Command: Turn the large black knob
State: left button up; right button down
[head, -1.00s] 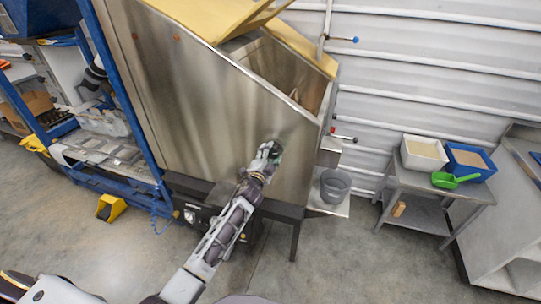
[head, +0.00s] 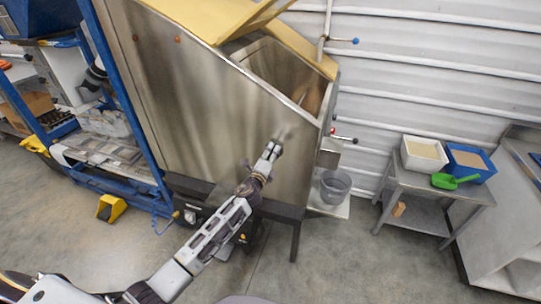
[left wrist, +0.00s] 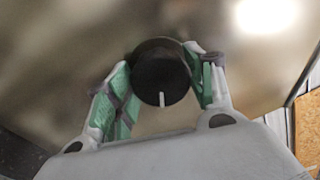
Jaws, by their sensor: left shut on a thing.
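The large black knob (left wrist: 161,71) is on the steel front of the hopper (head: 215,110). In the left wrist view it sits between the green-padded fingers of my left gripper (left wrist: 160,85), which is shut on it. A white mark on the knob's face points down in that view. In the head view my left gripper (head: 275,148) reaches up to the hopper's front face, and the knob is hidden there by the gripper. My right gripper is not in view.
A grey bucket (head: 335,184) stands on a shelf right of the hopper. A small metal table (head: 440,190) at right holds a white bin (head: 424,153), a blue bin (head: 468,164) and a green scoop (head: 456,181). A blue rack (head: 130,85) stands at left.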

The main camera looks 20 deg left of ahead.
pick_arm(q)
jog(key=shift+f+m, duration=0.1)
jog(key=shift+m, duration=0.2)
jog(key=o, duration=1)
jog(key=shift+s, duration=0.15)
jog(key=s, duration=1.1)
jog(key=shift+s+a, duration=0.2)
jog(key=shift+s, duration=0.15)
dwell(0.8)
